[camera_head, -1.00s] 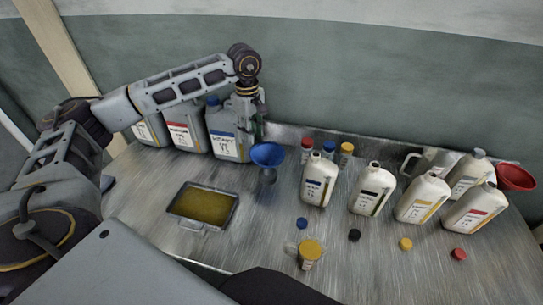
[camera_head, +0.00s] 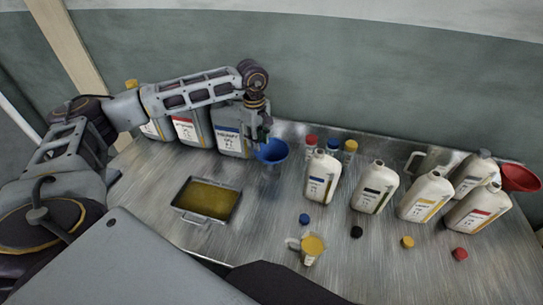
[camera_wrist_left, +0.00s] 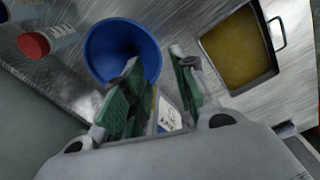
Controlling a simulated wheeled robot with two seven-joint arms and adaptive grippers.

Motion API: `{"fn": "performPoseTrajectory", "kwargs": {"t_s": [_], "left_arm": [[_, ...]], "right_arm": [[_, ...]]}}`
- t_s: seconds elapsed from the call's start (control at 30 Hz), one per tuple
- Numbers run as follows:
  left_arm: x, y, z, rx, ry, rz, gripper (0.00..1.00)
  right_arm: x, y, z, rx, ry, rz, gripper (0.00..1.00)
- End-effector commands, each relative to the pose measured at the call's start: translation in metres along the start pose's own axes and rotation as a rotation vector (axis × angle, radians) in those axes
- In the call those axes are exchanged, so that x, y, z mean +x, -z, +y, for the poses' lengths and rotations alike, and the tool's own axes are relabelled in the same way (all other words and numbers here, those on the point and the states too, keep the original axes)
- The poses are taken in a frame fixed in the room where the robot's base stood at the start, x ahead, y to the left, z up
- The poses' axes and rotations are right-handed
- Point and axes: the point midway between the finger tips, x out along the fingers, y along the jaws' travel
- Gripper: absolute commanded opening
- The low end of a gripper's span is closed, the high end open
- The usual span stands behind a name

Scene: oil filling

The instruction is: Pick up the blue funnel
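The blue funnel (camera_head: 272,151) stands on the metal table, wide mouth up, in front of the grey jug with the blue label. My left gripper (camera_head: 258,133) is above and at the funnel's left rim, pointing down. In the left wrist view, the green-padded fingers of my left gripper (camera_wrist_left: 155,62) are apart. The funnel (camera_wrist_left: 118,42) shows just beyond them, with one finger overlapping its rim and the other outside it to the right. I cannot tell if they touch it. My right gripper is not in view.
Several grey jugs (camera_head: 188,130) stand left of the gripper. A tray of yellow oil (camera_head: 232,212) lies front left. Several cream bottles (camera_head: 374,187), small capped bottles (camera_head: 330,146) and a red funnel (camera_head: 519,178) stand to the right.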

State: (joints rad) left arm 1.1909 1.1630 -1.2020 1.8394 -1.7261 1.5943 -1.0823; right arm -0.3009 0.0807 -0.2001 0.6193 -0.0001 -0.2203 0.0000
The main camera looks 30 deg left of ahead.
Motion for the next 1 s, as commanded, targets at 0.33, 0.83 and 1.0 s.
{"fn": "performPoseTrajectory", "kwargs": {"t_s": [0.33, 0.83, 1.0], "left_arm": [[0.033, -0.001, 0.000, 0.001, 0.001, 0.000, 0.28], [0.039, -0.002, 0.000, 0.001, 0.002, -0.001, 0.28], [0.054, -0.004, 0.001, 0.001, 0.003, -0.001, 0.28]], "right_arm": [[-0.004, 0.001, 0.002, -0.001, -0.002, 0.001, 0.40], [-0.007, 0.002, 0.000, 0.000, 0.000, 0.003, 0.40], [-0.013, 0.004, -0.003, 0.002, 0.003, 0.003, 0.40]]}}
